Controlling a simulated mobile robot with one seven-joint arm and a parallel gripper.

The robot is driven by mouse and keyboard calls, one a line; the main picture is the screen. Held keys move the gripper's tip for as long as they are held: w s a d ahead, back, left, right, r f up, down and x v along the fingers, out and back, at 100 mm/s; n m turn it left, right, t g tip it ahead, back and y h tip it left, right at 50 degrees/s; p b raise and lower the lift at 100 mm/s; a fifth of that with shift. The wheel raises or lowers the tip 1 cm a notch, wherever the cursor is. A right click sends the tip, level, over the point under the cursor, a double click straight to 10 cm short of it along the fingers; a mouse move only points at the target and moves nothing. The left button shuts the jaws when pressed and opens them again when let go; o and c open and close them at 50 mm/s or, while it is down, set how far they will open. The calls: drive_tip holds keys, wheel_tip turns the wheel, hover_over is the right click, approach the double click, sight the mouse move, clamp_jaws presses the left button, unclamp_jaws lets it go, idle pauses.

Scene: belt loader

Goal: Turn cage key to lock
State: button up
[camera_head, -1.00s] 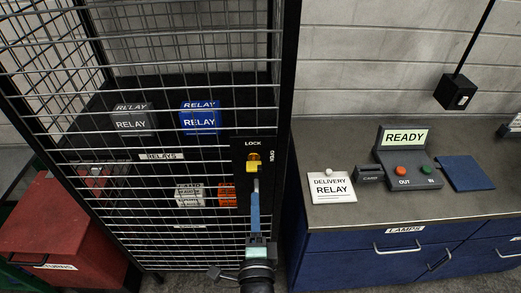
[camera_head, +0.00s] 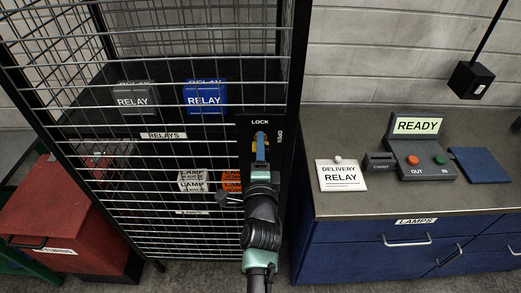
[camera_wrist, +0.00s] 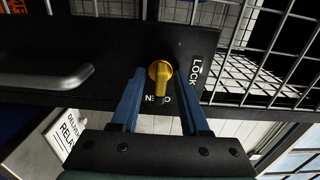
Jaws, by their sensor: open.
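The yellow cage key (camera_wrist: 160,78) sits in a round lock on the cage's black plate (camera_head: 246,128). In the wrist view its tab lies toward the word OPEN, with LOCK off to the right. My gripper (camera_wrist: 160,88) is open, with one blue finger on each side of the key and a gap to both. In the head view my gripper (camera_head: 261,146) is in front of the lock and hides most of the key. I cannot tell how deep the fingertips reach past the tab.
The wire cage (camera_head: 185,230) holds a grey relay box (camera_head: 133,98), a blue relay box (camera_head: 205,97) and lamp boxes below. A bar handle (camera_wrist: 45,78) is on the plate. The counter (camera_head: 350,207) with a READY panel (camera_head: 419,150) stands right.

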drive_tip(key=shift+w, duration=0.2)
clamp_jaws()
